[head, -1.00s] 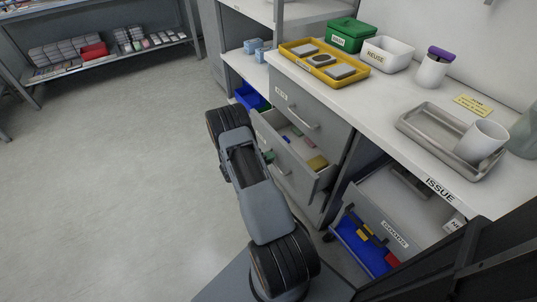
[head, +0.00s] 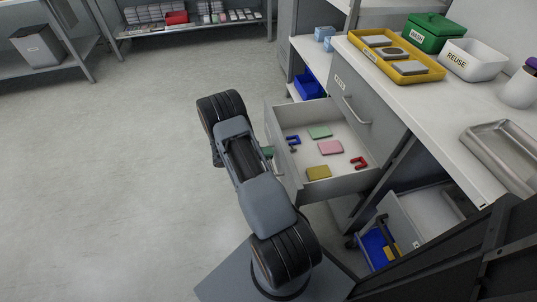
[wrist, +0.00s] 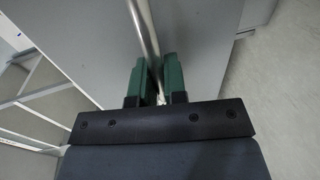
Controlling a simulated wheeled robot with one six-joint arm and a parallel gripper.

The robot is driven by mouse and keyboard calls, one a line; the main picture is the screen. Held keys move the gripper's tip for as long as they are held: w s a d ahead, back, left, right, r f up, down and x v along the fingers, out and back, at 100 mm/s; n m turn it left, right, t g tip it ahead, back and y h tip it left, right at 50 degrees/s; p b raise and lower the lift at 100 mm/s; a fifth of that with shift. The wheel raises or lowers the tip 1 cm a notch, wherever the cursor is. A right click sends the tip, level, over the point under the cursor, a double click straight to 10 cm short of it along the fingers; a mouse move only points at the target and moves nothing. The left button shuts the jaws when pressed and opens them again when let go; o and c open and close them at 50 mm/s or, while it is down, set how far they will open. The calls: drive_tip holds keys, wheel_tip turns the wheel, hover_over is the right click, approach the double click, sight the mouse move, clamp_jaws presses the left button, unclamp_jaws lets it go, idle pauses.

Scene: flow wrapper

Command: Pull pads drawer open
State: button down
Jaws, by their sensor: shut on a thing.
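A grey drawer (head: 345,186) stands well open below the counter in the head view. Inside lie a green pad (head: 320,132), a pink pad (head: 331,147), a yellow pad (head: 318,172), a red U-shaped piece (head: 359,162) and a blue one (head: 293,140). I see no label on this drawer. My gripper (wrist: 160,85) has its green fingers on either side of a metal bar handle (wrist: 146,35) on a grey front (wrist: 205,45) in the wrist view, shut on it. In the head view my arm hides most of the gripper; a bit of green shows at the drawer front.
A closed drawer with a bar handle (head: 356,111) is above. The counter holds a yellow tray (head: 437,73), green box (head: 430,40), white REUSE bin (head: 472,62) and metal tray (head: 517,168). Another open drawer (head: 400,222) is at lower right. Floor at left is clear.

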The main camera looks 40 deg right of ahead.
drive_tip(key=shift+a, duration=0.1)
idle(0.3)
drive_tip(key=c, duration=1.2)
unclamp_jaws()
drive_tip(key=shift+w, duration=0.1)
drive_tip(key=p+v, duration=0.2)
drive_tip(key=v, duration=1.2)
drive_tip(key=s+a+r+n+t+y+p, duration=0.2)
drive_tip(key=s+a+r+t+y+p, duration=0.2)
drive_tip(key=r+p, duration=0.5)
drive_tip(key=s+a+r+n+t+y+p, duration=0.2)
drive_tip(key=s+a+r+y+p, duration=0.3)
drive_tip(key=r, duration=1.9)
drive_tip(key=s+a+r+n+t+y+p, duration=0.2)
drive_tip(key=s+a+r+t+y+p, duration=0.2)
drive_tip(key=r+p, duration=0.9)
wheel_tip(320, 180, up, 4)
drive_tip(key=shift+s+a+r+t, duration=0.15)
drive_tip(key=shift+s+a+t, duration=0.7)
drive_tip(key=shift+a, duration=0.35)
